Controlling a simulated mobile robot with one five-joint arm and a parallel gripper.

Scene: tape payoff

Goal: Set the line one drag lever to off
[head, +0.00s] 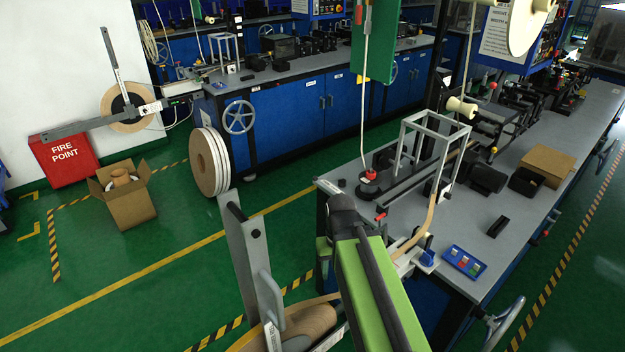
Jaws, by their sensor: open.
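My green arm (375,290) reaches up from the bottom centre to a dark rounded joint beside the near bench (510,225). My gripper cannot be made out; the arm hides what lies behind it. The near payoff has a tan reel (305,322), mostly hidden at the bottom, with a long grey bar (250,258) standing over it. A small red-tipped part (380,216) shows at that bench's left end; I cannot tell whether it is the drag lever. No line number or lever setting is readable.
A second payoff reel (126,108) stands by the left wall, above a red fire point box (66,153) and an open carton (128,203). A red-ended cord (364,110) hangs over the near bench.

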